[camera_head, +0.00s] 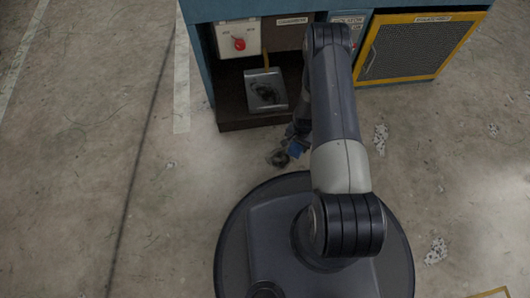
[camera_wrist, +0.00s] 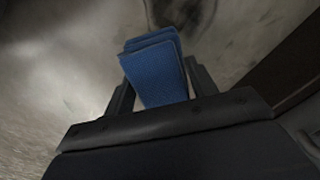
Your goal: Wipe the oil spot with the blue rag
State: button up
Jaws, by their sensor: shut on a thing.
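The blue rag (camera_wrist: 155,72) is folded and held between the two fingers of my gripper (camera_wrist: 152,85) in the wrist view. In the head view the rag (camera_head: 296,150) shows as a small blue patch low beside the cabinet's base, partly hidden by my arm. A dark patch (camera_head: 278,157) is just left of the rag, near the floor; I cannot tell whether it is oil or part of my gripper. A dark smear (camera_head: 266,91) marks a grey metal plate on the brown base. In the wrist view a dark stain (camera_wrist: 232,25) lies beyond the rag; contact is unclear.
A blue-framed cabinet (camera_head: 200,62) stands at the back. It has a white box with a red knob (camera_head: 239,43) and a yellow-framed mesh door (camera_head: 412,50). The brown base (camera_head: 232,121) juts out as an edge. Concrete floor is open to the left; pale speckled patches lie right.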

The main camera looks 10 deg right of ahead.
jog(key=shift+r+p, duration=0.5)
jog(key=shift+r, duration=0.9)
